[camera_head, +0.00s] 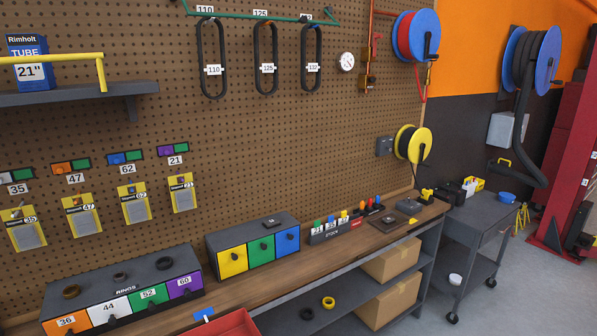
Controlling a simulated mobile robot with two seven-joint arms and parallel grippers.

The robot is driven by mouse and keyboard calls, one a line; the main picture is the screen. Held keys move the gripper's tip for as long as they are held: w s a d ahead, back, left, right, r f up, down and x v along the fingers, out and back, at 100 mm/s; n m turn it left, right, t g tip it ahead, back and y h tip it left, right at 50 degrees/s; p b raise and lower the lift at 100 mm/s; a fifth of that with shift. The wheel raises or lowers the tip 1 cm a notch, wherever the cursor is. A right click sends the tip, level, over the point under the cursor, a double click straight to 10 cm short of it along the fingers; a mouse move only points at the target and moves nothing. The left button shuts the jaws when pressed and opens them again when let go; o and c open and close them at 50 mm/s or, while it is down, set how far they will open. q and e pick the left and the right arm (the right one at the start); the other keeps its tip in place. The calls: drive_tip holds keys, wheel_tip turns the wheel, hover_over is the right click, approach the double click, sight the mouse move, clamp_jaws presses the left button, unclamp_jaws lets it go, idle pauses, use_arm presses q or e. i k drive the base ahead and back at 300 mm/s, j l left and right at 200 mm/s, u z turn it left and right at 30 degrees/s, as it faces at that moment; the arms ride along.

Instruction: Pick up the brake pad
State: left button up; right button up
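I cannot make out with certainty which thing is the brake pad. Several yellow-and-grey packets hang on the brown pegboard at the left under colour-coded tags: one marked 35 (27,229), one marked 47 (82,217), one marked 62 (135,204) and one marked 21 (182,194). Their contents are too small to tell. A small dark flat piece (388,222) lies on the right part of the wooden bench (345,255); what it is I cannot tell. Neither of my grippers is in view.
A ring drawer box (126,275) and a three-drawer box (256,238) stand on the bench. A red tray (230,325) shows at the bottom edge. Cartons (390,262) sit on the lower shelf. A grey cart (478,225) stands right, with open floor (520,300) beside it.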

sight(389, 220)
drive_tip(key=z, duration=0.6)
drive_tip(key=i+l+z, duration=0.25)
drive_tip(key=z, duration=0.25)
drive_tip(key=i+z, duration=0.5)
drive_tip(key=i, duration=3.25)
drive_tip(key=i+u, duration=0.25)
drive_tip(key=u, duration=0.15)
drive_tip(key=i+l+u, duration=0.1)
drive_tip(key=u, duration=0.25)
drive_tip(key=i+l+u, duration=0.2)
drive_tip(key=u, duration=0.2)
drive_tip(key=i+u, duration=0.1)
drive_tip(key=u, duration=3.4)
